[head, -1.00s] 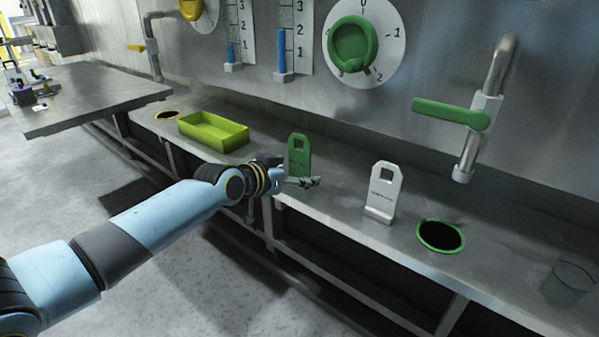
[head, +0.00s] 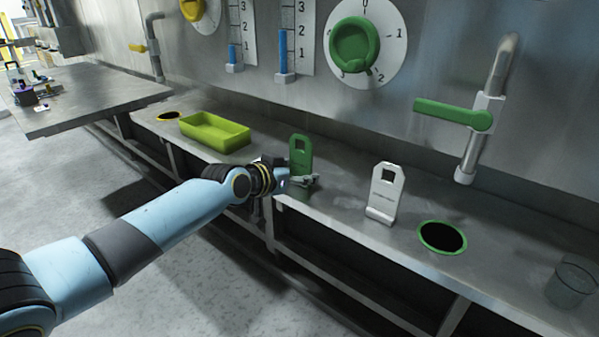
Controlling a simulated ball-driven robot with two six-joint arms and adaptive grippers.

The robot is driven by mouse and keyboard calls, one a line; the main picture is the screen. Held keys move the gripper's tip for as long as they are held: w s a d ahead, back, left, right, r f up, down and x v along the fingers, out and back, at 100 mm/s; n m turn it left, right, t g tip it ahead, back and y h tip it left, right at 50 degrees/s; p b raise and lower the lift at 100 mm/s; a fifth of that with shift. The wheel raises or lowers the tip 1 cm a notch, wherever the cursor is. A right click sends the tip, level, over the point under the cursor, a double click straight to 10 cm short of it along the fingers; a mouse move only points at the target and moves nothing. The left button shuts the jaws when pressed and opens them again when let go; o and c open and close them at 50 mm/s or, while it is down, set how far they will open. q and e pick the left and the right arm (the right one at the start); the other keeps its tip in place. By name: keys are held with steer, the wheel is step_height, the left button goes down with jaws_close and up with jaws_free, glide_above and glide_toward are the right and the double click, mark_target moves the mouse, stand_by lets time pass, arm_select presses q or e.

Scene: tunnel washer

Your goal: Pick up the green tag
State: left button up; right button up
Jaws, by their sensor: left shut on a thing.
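The green tag (head: 301,152) stands upright on the steel counter (head: 340,160) in the head view, with a square hole near its top. My left gripper (head: 305,181) is at the tag's lower part, shut on it. The gripper covers the tag's foot, so I cannot see whether it touches the counter. My right gripper is not in view.
A white tag (head: 385,192) stands to the right, beside a green-rimmed hole (head: 442,237). A yellow-green tray (head: 214,132) lies to the left. A clear glass (head: 571,284) stands at far right. A green-handled tap (head: 453,114) and a green dial (head: 354,46) are on the wall.

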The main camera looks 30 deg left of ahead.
mark_target(300, 158)
arm_select(q)
steer(key=shift+r, duration=0.6)
step_height(300, 158, up, 3)
steer(key=shift+f+p, duration=0.1)
steer(key=shift+p, duration=0.3)
steer(key=s+d+r+p, duration=0.1)
steer(key=s+d+r, duration=0.6)
steer(key=s, duration=0.1)
steer(key=shift+s+d, duration=0.4)
